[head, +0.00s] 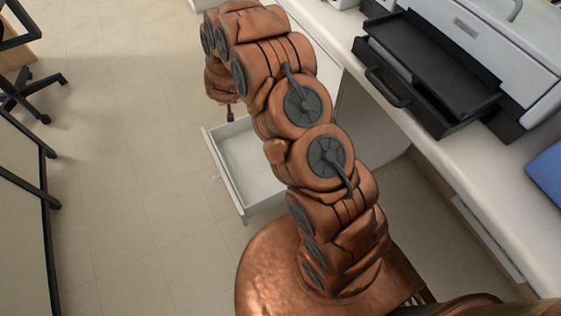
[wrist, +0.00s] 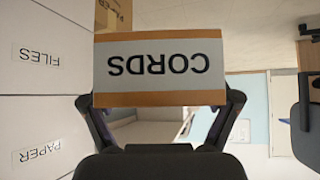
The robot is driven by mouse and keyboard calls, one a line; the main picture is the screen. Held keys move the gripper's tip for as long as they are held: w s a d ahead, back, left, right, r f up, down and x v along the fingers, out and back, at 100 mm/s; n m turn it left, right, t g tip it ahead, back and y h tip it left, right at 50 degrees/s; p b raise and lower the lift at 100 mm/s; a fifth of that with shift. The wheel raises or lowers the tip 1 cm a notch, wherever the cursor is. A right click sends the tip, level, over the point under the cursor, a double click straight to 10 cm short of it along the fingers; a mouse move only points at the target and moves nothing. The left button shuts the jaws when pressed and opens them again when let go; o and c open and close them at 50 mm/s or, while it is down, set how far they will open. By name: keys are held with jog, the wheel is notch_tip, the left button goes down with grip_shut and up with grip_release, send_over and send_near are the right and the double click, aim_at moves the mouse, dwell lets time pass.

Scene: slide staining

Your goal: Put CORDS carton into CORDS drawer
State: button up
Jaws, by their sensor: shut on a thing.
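The CORDS carton (wrist: 160,98) is brown with a white label that reads upside down in the wrist view. My gripper (wrist: 160,108) is shut on it, with one dark finger at each side. In the head view, an open, empty-looking white drawer (head: 250,150) is pulled out from under the counter. My wrist and part of my gripper (head: 230,113) hang over its far left corner. The carton cannot be made out there, and no label is readable on the open drawer.
In the wrist view, closed white fronts labelled FILES (wrist: 40,55) and PAPER (wrist: 38,152) are at left. Another brown carton (wrist: 118,14) is partly hidden behind the held one. A printer (head: 470,50) stands on the white counter (head: 440,150). The floor left of the drawer is clear.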

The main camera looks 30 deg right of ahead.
jog(key=m+h+b, duration=0.1)
jog(key=b, duration=1.1)
send_over(246, 141)
jog(key=s+a, duration=0.1)
jog(key=s, duration=0.2)
notch_tip(246, 141, down, 26)
jog(key=f, duration=0.1)
jog(key=shift+a+f+b, duration=0.15)
jog(key=shift+f+b, duration=1.1)
jog(key=shift+f, duration=3.35)
jog(key=shift+f, duration=0.1)
jog(key=o, duration=1)
